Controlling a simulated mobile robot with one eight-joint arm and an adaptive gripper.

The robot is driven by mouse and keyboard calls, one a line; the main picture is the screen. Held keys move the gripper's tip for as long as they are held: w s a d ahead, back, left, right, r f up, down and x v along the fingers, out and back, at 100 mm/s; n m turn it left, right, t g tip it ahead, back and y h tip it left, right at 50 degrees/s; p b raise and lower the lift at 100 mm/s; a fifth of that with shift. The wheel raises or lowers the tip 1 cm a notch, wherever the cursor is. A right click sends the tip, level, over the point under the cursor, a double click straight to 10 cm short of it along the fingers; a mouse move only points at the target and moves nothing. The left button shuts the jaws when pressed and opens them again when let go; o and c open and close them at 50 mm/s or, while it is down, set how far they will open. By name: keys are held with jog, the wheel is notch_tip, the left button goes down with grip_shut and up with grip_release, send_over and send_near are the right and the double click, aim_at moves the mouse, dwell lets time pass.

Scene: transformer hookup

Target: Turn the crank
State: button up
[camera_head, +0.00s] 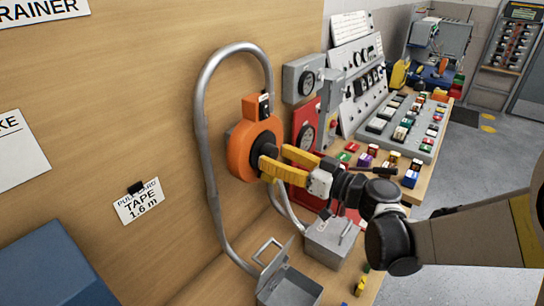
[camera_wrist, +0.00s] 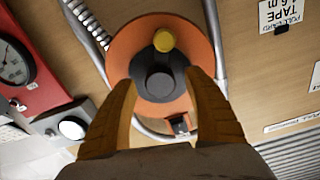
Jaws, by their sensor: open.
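An orange round reel (camera_head: 240,143) is mounted on the wooden wall. It also shows in the wrist view (camera_wrist: 122,45). A dark crank (camera_wrist: 160,68) sits on its face, with a round hub and an arm that ends in a yellow knob (camera_wrist: 163,40). In the wrist view the knob is at the top of the crank. My gripper (camera_head: 273,159) is open in front of the reel. Its two yellow fingers (camera_wrist: 160,82) stand on either side of the dark hub, the knob beyond their tips. Contact cannot be told. The knob cannot be made out in the head view.
A grey conduit (camera_head: 202,120) loops around the reel. Grey and red boxes (camera_head: 303,123) with gauges are close to its right. An open grey box (camera_head: 290,290) stands below. A bench with a sloped panel (camera_head: 408,125) and several coloured parts lies farther right.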

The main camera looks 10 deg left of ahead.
jog(key=shift+x, duration=0.85)
grip_shut()
jog(key=shift+m, duration=0.3)
jog(key=m+b, duration=0.1)
jog(key=m, duration=0.8)
jog(key=shift+r+m+b, duration=0.1)
jog(key=shift+m+b, duration=0.25)
jog(key=shift+m, duration=1.75)
